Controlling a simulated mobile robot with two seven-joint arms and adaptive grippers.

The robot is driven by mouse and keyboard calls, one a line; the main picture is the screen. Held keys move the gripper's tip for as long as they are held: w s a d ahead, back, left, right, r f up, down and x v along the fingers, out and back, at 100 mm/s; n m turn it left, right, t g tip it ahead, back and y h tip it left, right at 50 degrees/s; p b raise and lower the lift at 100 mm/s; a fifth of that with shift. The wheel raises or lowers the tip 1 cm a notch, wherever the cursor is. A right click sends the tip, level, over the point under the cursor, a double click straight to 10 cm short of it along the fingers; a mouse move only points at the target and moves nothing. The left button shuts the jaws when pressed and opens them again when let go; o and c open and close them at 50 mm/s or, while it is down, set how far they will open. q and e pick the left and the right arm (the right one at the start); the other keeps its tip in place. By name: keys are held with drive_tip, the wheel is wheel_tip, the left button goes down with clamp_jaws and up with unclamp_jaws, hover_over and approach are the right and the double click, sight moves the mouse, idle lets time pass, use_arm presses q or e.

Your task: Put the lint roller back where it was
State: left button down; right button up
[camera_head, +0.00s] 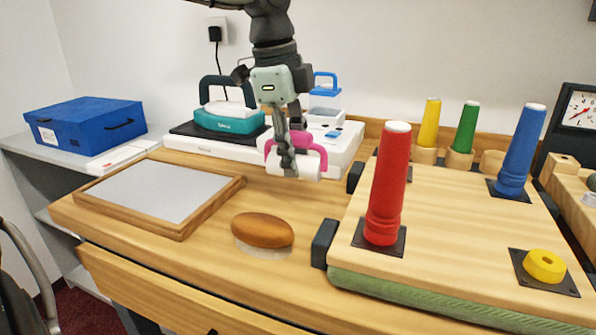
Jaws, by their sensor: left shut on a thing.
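My left gripper (288,163) comes down from the top middle and is shut on the lint roller (309,167). The roller has a pink frame and a white cylinder. It is held in front of a white box, over the back middle of the wooden counter. The gripper's fingers hide part of it, and I cannot tell whether it touches anything below. My right gripper is not in view.
A brown oval brush (262,230) lies on the counter. A wood-framed grey tray (233,186) is at left. A raised board (440,200) at right bears a tall red cone (388,185) and a blue cone (521,150). A teal device (228,121) stands behind.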

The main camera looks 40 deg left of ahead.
use_arm(q)
drive_tip(key=shift+w+f, duration=0.35)
drive_tip(key=shift+w, duration=0.15)
wheel_tip(320, 180, down, 4)
drive_tip(key=shift+r+p, duration=0.1)
drive_tip(key=shift+p, duration=0.2)
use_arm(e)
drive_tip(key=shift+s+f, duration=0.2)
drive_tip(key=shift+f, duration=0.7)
